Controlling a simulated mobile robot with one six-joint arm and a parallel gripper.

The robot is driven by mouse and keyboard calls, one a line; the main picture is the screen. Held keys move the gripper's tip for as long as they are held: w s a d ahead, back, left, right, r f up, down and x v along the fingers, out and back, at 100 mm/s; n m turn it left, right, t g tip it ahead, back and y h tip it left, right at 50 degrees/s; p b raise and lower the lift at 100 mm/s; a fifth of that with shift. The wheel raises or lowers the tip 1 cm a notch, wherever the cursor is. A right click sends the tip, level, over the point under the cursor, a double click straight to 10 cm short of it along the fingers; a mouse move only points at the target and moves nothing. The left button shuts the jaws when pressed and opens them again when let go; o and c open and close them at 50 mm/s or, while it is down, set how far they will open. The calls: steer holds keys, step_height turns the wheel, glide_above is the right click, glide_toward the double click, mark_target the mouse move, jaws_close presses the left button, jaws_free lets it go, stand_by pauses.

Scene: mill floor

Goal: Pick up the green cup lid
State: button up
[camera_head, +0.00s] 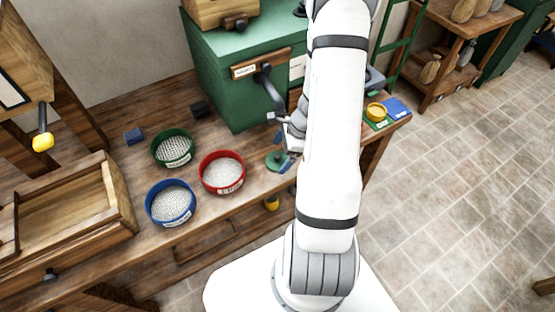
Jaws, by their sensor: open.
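A small green round thing (272,163), which looks like the green cup lid, lies on the wooden bench near its front edge, right of the red bowl. My gripper (283,151) is open just above and beside it, its blue-tipped fingers apart. The gripper and arm cover part of the green thing's right side. I cannot tell whether the fingers touch it.
A green machine (231,80) with a dark lever stands behind. A yellow cup (376,112) sits near a blue card (397,107) at the bench's right end.

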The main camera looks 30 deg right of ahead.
steer(key=shift+x, duration=0.9)
steer(key=shift+c, duration=0.3)
steer(key=c, duration=1)
steer(key=shift+r, duration=0.15)
